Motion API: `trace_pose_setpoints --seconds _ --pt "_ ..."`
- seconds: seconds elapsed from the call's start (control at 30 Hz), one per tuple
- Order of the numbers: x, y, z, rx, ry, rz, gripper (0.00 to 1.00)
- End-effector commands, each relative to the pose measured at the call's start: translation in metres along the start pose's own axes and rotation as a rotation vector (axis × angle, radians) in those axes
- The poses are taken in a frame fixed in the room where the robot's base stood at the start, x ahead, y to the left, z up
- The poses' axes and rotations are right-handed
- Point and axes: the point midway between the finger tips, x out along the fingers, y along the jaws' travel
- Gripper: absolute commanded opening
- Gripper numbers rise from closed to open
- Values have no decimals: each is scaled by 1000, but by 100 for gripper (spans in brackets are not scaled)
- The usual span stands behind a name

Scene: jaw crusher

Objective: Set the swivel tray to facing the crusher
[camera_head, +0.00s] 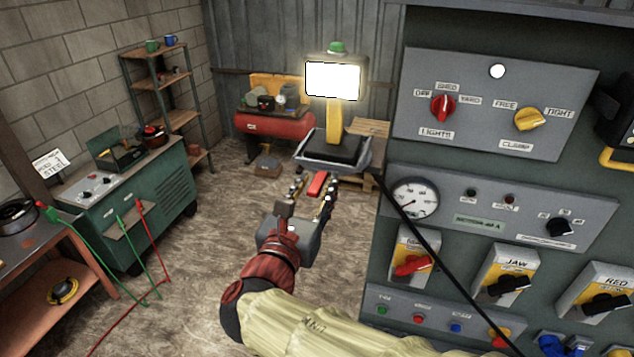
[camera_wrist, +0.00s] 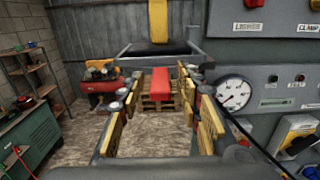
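What looks like the swivel tray (camera_head: 366,160) is a shallow grey metal pan with a dark inside, at the middle of the head view. A yellow post with a lit screen rises at it. A red handle (camera_head: 317,184) sticks out from its near side. In the wrist view the tray's grey front wall (camera_wrist: 135,66) is at the upper middle, with the red handle (camera_wrist: 160,84) below it. My gripper (camera_head: 314,188) is open, its fingers on either side of the handle in the picture. I see no contact; the exact depth gap is unclear.
A grey control panel (camera_head: 490,185) with knobs, levers and a gauge fills the right side, close to my arm. A black cable or rod slants across it. A green cabinet (camera_head: 140,205), shelf (camera_head: 165,90) and red tank (camera_head: 272,125) stand left and behind. Open floor lies left of my gripper.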

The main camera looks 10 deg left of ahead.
Motion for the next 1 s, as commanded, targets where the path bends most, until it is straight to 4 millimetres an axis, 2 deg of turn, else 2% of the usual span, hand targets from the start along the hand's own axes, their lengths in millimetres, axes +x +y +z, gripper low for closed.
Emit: trace_pose_setpoints --seconds 0.37,1.0 --pt "6 0 0 1 0 1 34" --pt "6 0 0 1 0 1 0"
